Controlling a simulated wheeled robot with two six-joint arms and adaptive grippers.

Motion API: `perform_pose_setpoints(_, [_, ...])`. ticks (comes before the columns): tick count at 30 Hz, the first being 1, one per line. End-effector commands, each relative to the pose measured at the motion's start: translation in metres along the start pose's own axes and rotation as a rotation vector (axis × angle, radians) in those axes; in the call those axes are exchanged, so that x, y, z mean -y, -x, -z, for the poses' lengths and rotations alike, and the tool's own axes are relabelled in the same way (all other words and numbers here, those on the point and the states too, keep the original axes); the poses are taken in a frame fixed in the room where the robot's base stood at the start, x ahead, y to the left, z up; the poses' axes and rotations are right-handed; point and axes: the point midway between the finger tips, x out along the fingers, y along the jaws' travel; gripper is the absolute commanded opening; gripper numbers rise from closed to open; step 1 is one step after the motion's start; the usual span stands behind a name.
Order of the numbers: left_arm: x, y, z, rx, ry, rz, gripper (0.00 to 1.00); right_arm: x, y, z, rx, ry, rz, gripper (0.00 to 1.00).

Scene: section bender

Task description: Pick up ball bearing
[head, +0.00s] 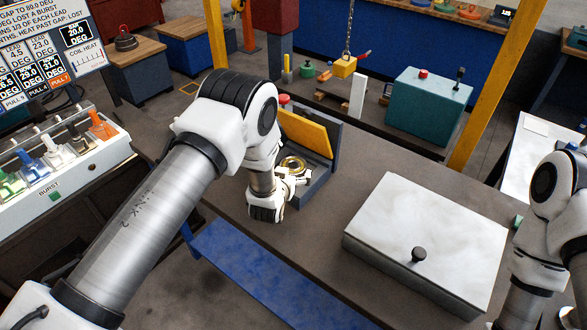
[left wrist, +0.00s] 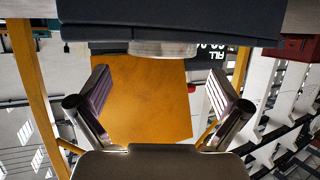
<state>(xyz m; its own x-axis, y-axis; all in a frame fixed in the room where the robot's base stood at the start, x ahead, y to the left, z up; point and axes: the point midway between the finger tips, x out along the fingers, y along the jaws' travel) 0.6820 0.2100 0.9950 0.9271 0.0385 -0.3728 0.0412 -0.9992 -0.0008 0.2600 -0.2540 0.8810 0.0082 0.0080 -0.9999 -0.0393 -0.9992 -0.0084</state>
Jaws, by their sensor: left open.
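The ball bearing (head: 291,163) shows as a brass-coloured ring in the grey holder (head: 318,185) with the yellow panel, partly covered by my left gripper. My left gripper (head: 303,177) is open beside the ring, its fingers small and partly hidden by my wrist in the head view. In the left wrist view the two fingers of the left gripper (left wrist: 160,88) stand wide apart with nothing held. A pale rounded edge, probably the bearing (left wrist: 163,49), shows beyond the fingertips, under the dark holder edge. Contact cannot be told. My right gripper is out of view.
The yellow panel (head: 305,132) stands upright behind the ring and fills the middle of the wrist view (left wrist: 145,100). A white lidded box (head: 430,225) lies to the right. A lever console (head: 60,165) is at left. The bench between holder and box is clear.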

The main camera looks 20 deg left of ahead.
Motion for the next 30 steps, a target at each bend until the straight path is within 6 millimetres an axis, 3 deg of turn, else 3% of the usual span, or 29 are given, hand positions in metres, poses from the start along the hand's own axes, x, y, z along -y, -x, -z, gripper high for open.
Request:
perform_pose_setpoints(4, [0.001,-0.028,-0.004,-0.001,0.002,0.001,1.0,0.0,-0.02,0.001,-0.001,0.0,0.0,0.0])
perform_pose_setpoints(11, [0.001,-0.032,0.0,0.003,0.0,0.0,1.0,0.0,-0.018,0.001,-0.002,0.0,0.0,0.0])
perform_pose_setpoints(12, [0.001,-0.032,-0.001,0.003,0.0,0.0,0.96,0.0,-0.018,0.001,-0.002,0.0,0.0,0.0])
perform_pose_setpoints(18, [0.001,-0.032,0.0,0.001,0.001,0.001,0.28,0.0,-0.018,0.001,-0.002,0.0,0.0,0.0])
perform_pose_setpoints(19, [0.001,-0.032,0.0,0.001,0.001,0.001,0.28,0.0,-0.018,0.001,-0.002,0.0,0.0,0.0])
perform_pose_setpoints(20, [0.001,-0.032,0.002,-0.002,0.001,0.001,0.2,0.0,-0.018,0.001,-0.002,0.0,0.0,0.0])
perform_pose_setpoints(30, [0.002,-0.032,0.006,0.0,0.001,0.001,0.2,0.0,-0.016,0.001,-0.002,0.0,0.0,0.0])
